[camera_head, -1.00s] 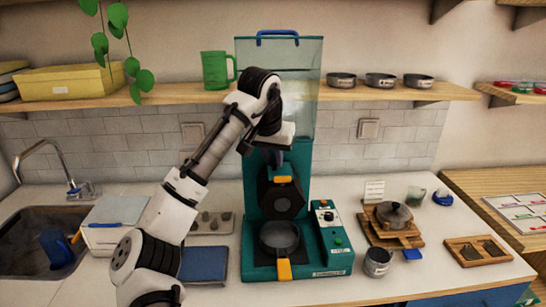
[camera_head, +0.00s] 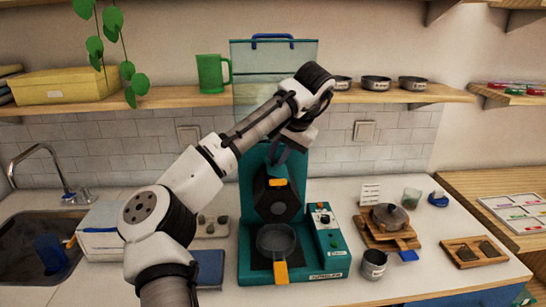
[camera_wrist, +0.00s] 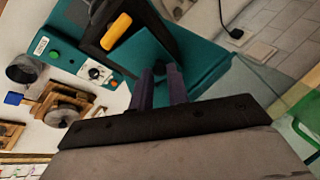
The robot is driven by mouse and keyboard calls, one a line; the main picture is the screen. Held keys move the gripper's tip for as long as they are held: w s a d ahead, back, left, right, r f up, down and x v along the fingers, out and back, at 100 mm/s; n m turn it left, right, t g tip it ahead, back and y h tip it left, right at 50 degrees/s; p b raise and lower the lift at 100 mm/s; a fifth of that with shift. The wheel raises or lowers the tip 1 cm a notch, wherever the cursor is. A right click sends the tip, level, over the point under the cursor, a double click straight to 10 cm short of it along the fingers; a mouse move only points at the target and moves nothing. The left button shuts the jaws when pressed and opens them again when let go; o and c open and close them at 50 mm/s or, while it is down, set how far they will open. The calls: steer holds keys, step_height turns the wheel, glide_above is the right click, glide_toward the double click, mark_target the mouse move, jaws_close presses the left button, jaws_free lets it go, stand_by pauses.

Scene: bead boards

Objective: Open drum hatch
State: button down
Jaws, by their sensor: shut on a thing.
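A teal machine (camera_head: 246,230) stands on the counter with a clear hopper above it. Its black drum (camera_head: 277,208) faces front, with a yellow tab (camera_head: 277,183) at the top; the tab looks to be in the wrist view too (camera_wrist: 116,32). The drum hatch looks closed. My gripper (camera_head: 274,162) reaches down just above and behind the tab. In the wrist view its fingers (camera_wrist: 166,70) are close together against the teal body, shut on a small dark part between their tips. That part is mostly hidden, and I cannot tell whether it belongs to the hatch.
A round pan (camera_head: 277,240) with a yellow handle sits below the drum. A control panel (camera_head: 327,240) is at its right. A metal cup (camera_head: 374,263) and wooden boards with a pot (camera_head: 389,216) stand further right.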

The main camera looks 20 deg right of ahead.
steer(key=d+y, duration=0.1)
steer(key=t+y, duration=0.1)
steer(key=d+m+y, duration=0.1)
steer(key=y, duration=0.1)
steer(key=shift+s+d+r+t, duration=0.3)
steer(key=shift+s+d+r, duration=0.05)
steer(key=shift+s+r, duration=0.05)
steer(key=shift+s+d+f+m+t+y, duration=0.3)
steer(key=shift+d+t+y, duration=0.4)
steer(key=shift+y, duration=0.6)
steer(key=shift+s+d+f+m+t+y, duration=0.1)
steer(key=shift+d+f+m+t+y, duration=0.55)
steer(key=shift+y, duration=0.65)
steer(key=shift+s+d+f+m+t+y, duration=0.2)
steer(key=shift+d+t+y, duration=0.35)
steer(key=shift+d+y, duration=0.55)
steer(key=shift+a, duration=0.25)
steer(key=c, duration=1.4)
jaws_free()
steer(key=shift+o, duration=0.2)
steer(key=shift+f, duration=0.1)
